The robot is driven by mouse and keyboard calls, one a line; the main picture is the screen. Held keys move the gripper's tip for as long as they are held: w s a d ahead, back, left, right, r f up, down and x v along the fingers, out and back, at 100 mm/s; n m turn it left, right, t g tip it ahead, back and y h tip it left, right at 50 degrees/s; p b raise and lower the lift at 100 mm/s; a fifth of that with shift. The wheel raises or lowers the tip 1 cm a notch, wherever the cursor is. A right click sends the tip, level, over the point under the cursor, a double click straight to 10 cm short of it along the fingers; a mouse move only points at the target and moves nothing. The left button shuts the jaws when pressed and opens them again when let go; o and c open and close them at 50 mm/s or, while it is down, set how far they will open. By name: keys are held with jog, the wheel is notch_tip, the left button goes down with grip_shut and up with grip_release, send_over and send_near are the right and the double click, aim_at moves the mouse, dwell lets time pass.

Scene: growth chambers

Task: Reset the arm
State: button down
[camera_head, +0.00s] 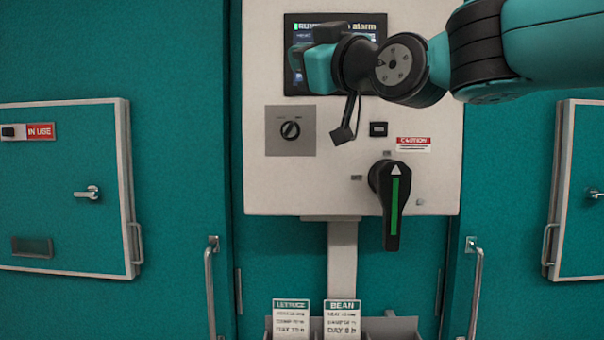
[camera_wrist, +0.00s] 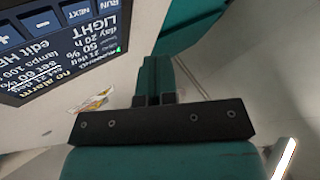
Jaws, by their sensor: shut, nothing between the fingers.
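My arm reaches in from the upper right in the head view and ends in front of the control panel (camera_head: 350,190), over its display (camera_head: 376,28). In that view my gripper's fingers cannot be made out clearly against the arm's end. In the wrist view my gripper (camera_wrist: 154,100) shows as a dark bar with two small fingers close together, shut and empty. The display (camera_wrist: 62,40) stands to its upper left there, upside down, with readable words such as "no alarm" and "LIGHT". My gripper appears apart from the panel.
Below the display are a small rotary knob (camera_head: 290,130) and a large black handle (camera_head: 395,200) with a green stripe, pointing down. Chamber doors with pull handles (camera_head: 210,285) flank the panel. Lettuce (camera_head: 291,318) and bean (camera_head: 342,318) cards stand at the bottom.

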jog(key=s+d+f+m+g+h, duration=0.1)
jog(key=s+d+f+g+h, duration=0.1)
jog(key=f, duration=0.5)
jog(key=s+d+f+m+g+h, duration=0.1)
jog(key=s+f+g, duration=0.15)
jog(key=f, duration=0.45)
jog(key=s+d+f+m+g+h, duration=0.1)
jog(key=d+f+g+h, duration=0.1)
jog(key=f, duration=0.4)
jog(key=s+d+f+m+g+h, duration=0.2)
jog(key=s+d+f+g, duration=0.3)
jog(key=s+f, duration=0.5)
jog(key=s+d+f+m+g+h, duration=0.1)
jog(key=s+d+f+g, duration=0.3)
jog(key=s+f, duration=0.5)
jog(key=shift+s+d+f+m+g+h, duration=0.4)
jog(key=shift+s+h, duration=0.35)
jog(key=shift+h, duration=0.15)
